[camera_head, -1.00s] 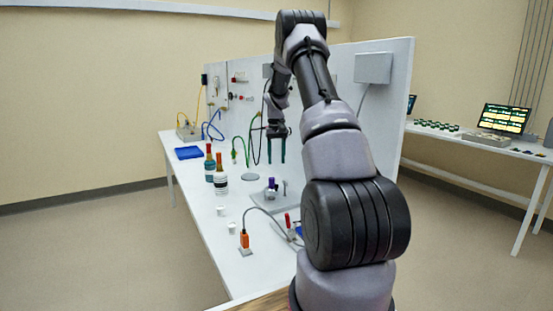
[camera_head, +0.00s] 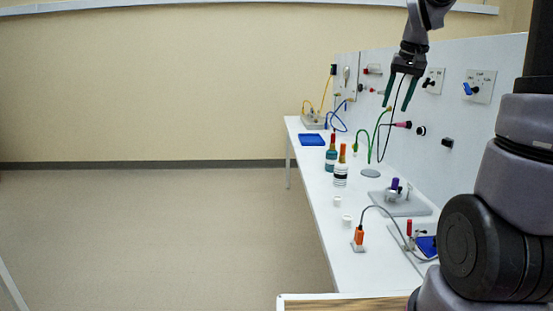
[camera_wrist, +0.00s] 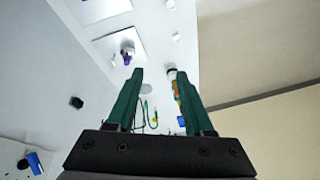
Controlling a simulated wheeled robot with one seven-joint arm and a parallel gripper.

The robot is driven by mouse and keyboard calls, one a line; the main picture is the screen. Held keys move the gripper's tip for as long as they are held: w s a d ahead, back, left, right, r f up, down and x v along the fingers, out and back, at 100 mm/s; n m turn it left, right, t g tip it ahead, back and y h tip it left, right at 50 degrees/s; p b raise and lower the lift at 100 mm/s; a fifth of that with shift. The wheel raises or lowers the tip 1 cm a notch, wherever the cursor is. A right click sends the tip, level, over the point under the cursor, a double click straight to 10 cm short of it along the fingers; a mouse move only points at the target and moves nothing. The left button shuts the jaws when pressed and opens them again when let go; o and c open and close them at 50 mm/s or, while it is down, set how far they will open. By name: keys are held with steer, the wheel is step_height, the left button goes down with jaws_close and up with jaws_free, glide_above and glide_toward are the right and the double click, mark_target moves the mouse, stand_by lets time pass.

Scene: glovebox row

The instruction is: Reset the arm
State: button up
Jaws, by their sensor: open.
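My gripper (camera_head: 396,106) is open and empty, with two green fingers pointing down. In the head view it hangs in the air above the white bench (camera_head: 325,222), in front of the upright white panel (camera_head: 468,128). In the wrist view my gripper (camera_wrist: 160,72) also shows nothing between its spread fingers. My arm runs up along the right side of the head view, and part of it is cut off by the picture's top edge.
Two bottles, one teal (camera_head: 331,158) and one dark with a white label (camera_head: 341,172), stand on the bench. A purple-topped piece (camera_head: 395,184), an orange plug (camera_head: 359,238) and a blue tray (camera_head: 312,140) are also there. Open floor (camera_head: 170,235) lies left.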

steer(key=s+a+t, duration=0.1)
steer(key=s+a, duration=0.2)
steer(key=s, duration=0.4)
steer(key=s+a+r+t+y, duration=0.1)
steer(key=s+a, duration=0.2)
steer(key=s, duration=0.4)
steer(key=s+a+r+t, duration=0.1)
steer(key=s+a, duration=0.1)
steer(key=s, duration=0.6)
steer(key=shift+a+r, duration=0.15)
steer(key=shift+a, duration=0.25)
